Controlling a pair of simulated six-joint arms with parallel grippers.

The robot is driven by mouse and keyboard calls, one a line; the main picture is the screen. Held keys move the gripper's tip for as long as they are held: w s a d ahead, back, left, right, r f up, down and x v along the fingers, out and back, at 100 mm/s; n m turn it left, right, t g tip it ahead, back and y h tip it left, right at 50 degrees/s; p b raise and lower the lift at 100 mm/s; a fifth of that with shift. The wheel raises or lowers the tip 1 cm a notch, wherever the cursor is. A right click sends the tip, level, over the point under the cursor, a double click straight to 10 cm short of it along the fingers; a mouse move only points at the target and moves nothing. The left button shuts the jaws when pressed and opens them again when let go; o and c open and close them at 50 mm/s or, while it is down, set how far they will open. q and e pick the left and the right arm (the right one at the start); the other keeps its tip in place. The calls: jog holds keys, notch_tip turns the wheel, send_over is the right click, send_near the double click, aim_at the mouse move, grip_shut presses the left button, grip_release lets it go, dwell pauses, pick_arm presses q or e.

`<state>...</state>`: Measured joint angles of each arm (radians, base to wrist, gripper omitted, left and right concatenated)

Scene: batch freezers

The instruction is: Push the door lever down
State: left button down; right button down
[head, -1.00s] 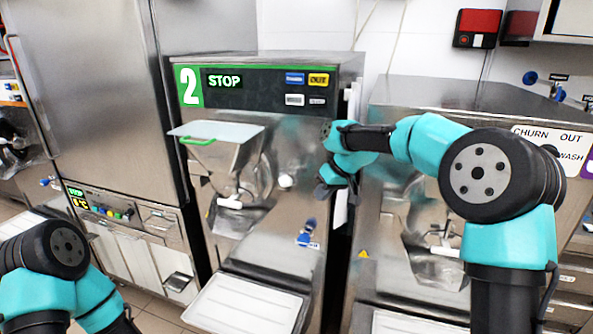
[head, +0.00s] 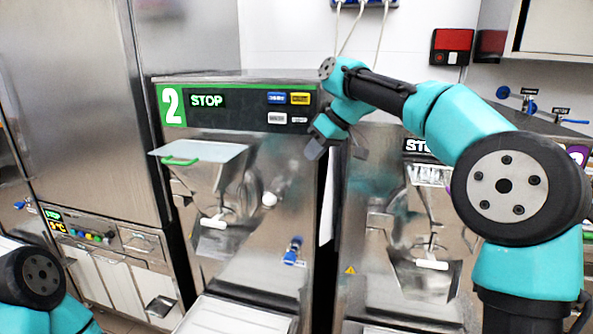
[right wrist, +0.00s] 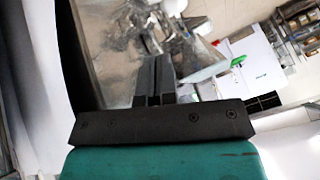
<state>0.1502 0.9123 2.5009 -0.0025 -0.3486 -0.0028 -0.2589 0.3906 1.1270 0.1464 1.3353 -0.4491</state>
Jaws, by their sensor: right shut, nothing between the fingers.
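The batch freezer marked 2 (head: 225,118) stands in the middle of the head view, its panel reading STOP. A lever with a white ball end (head: 270,199) shows on its steel front door, right of the chute; most of its rod is hard to make out. My right gripper (head: 316,148) is above and to the right of the ball, apart from it, in front of the freezer's upper right side. In the right wrist view its fingers (right wrist: 153,78) are together and empty, with a white ball (right wrist: 174,7) beyond them. My left gripper is out of view.
A chute with a green handle (head: 180,161) juts from the freezer's front, and a white spout handle (head: 213,222) sits below it. A blue tap (head: 294,249) is lower right. A second freezer (head: 378,215) stands to the right, with a narrow gap between them.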

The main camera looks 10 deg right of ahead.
send_near(274, 196)
notch_tip(274, 196, down, 3)
jog(key=w, duration=0.2)
jog(key=shift+w+a+f, duration=0.1)
jog(key=shift+a+f, duration=0.6)
jog(key=shift+a, duration=0.2)
jog(key=shift+a+f, duration=0.7)
jog(key=shift+a, duration=0.15)
jog(key=shift+a, duration=0.1)
